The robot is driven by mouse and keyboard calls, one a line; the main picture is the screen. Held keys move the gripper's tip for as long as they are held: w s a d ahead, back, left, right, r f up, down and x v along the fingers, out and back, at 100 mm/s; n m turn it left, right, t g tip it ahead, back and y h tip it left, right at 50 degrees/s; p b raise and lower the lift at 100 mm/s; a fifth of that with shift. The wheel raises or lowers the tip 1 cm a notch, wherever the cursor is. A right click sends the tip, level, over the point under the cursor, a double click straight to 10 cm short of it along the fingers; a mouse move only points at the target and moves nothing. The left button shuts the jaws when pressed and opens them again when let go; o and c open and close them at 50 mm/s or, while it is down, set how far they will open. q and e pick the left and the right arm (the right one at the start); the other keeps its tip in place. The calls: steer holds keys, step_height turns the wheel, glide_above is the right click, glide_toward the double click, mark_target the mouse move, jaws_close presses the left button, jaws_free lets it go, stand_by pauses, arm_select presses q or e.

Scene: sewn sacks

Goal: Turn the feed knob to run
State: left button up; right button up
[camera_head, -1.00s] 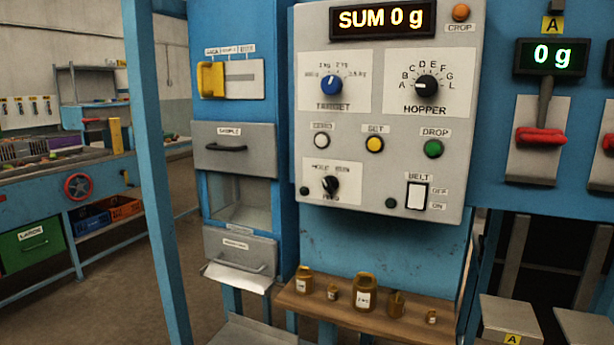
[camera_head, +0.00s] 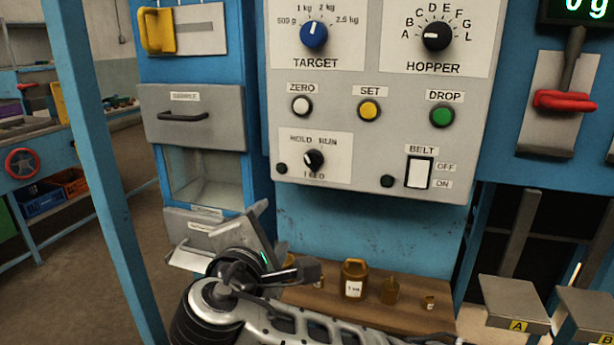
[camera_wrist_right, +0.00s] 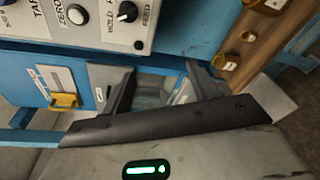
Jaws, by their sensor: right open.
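The feed knob (camera_head: 314,160) is a small black knob on the lower left of the grey control panel (camera_head: 236,20). HOLD and RUN are printed above it and FEED below. Its white mark seems to point up-left, towards HOLD. The knob also shows at the top of the right wrist view (camera_wrist_right: 127,12). My right gripper (camera_head: 268,250) is below and left of the knob, apart from it. In the right wrist view its two dark fingers (camera_wrist_right: 160,75) are spread with nothing between them. My left gripper is out of view.
A wooden shelf (camera_head: 330,308) with several brown jars stands below the panel, close to my right arm. Grey drawers (camera_head: 195,130) are left of the panel. A white belt switch (camera_head: 419,172) is right of the knob. Space directly before the knob is clear.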

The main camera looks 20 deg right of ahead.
step_height(320, 180, up, 4)
steer(key=h, duration=0.2)
steer(key=p, duration=0.2)
glide_toward(309, 165)
steer(key=shift+h, duration=0.3)
steer(key=x, duration=0.7)
steer(key=shift+w, duration=0.3)
steer(key=shift+w+d+f, duration=0.15)
steer(key=shift+w+d, duration=0.3)
steer(key=shift+w, duration=0.15)
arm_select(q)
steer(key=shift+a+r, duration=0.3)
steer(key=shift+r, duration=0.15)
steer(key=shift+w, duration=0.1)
arm_select(e)
steer(key=c, duration=1)
